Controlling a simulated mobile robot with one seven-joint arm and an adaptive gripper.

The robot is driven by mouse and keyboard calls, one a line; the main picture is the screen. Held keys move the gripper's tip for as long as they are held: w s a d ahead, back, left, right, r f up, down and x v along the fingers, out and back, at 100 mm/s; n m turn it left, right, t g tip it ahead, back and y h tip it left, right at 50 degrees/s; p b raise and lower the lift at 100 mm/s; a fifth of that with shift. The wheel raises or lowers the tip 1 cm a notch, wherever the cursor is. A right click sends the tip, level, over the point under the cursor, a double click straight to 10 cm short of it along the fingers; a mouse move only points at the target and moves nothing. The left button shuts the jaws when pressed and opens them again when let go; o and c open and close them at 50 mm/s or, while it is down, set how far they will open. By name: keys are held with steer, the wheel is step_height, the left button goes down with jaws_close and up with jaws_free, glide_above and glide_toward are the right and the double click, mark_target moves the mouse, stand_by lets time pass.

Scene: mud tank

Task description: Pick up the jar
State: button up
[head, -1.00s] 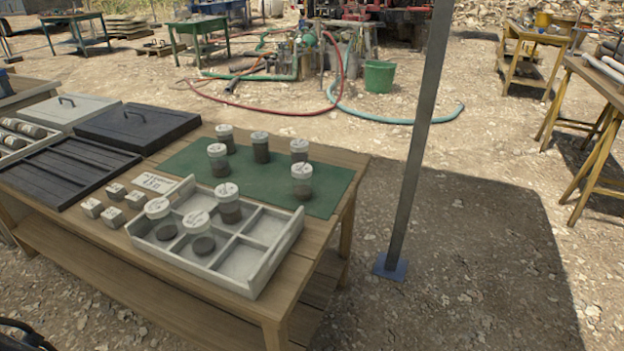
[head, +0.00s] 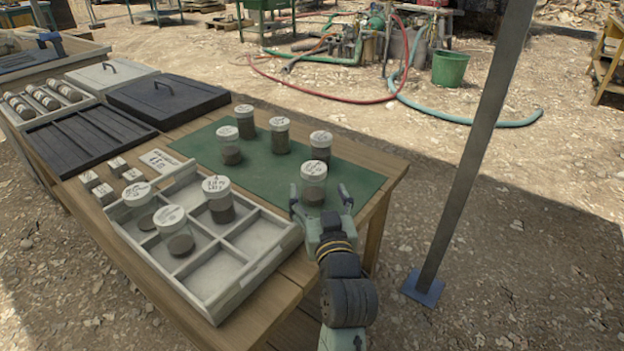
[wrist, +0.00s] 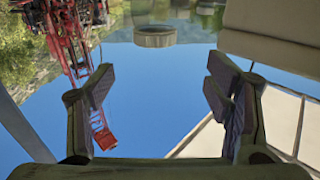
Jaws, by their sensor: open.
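Several clear jars with white labelled lids and dark contents stand upright on the table. The nearest to my gripper is the front-right jar (head: 314,184) on the green mat. Others on the mat are a left jar (head: 230,147), a back jar (head: 244,121), a middle jar (head: 280,136) and a right jar (head: 321,146). My gripper (head: 320,196) is open, its fingers spread on either side of the front-right jar in the head view; whether they reach around it is unclear. In the wrist view the open fingers (wrist: 160,105) have nothing between them.
A pale divided tray (head: 274,250) holds a left jar (head: 140,206), a front jar (head: 174,232) and a right jar (head: 218,200). Small labelled blocks (head: 104,192) lie left of it. A grey post (head: 478,150) stands right of the table. The green mat (head: 365,182) has bare patches.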

mark_target(316, 175)
steer(key=w, duration=0.3)
steer(key=w+p, duration=0.1)
steer(key=w, duration=0.3)
steer(key=w+a+p, duration=0.1)
steer(key=w, duration=0.2)
steer(key=shift+w+f, duration=0.25)
steer(key=shift+f, duration=0.1)
steer(key=shift+c, duration=0.2)
steer(key=shift+r, duration=0.1)
steer(key=c, duration=1.5)
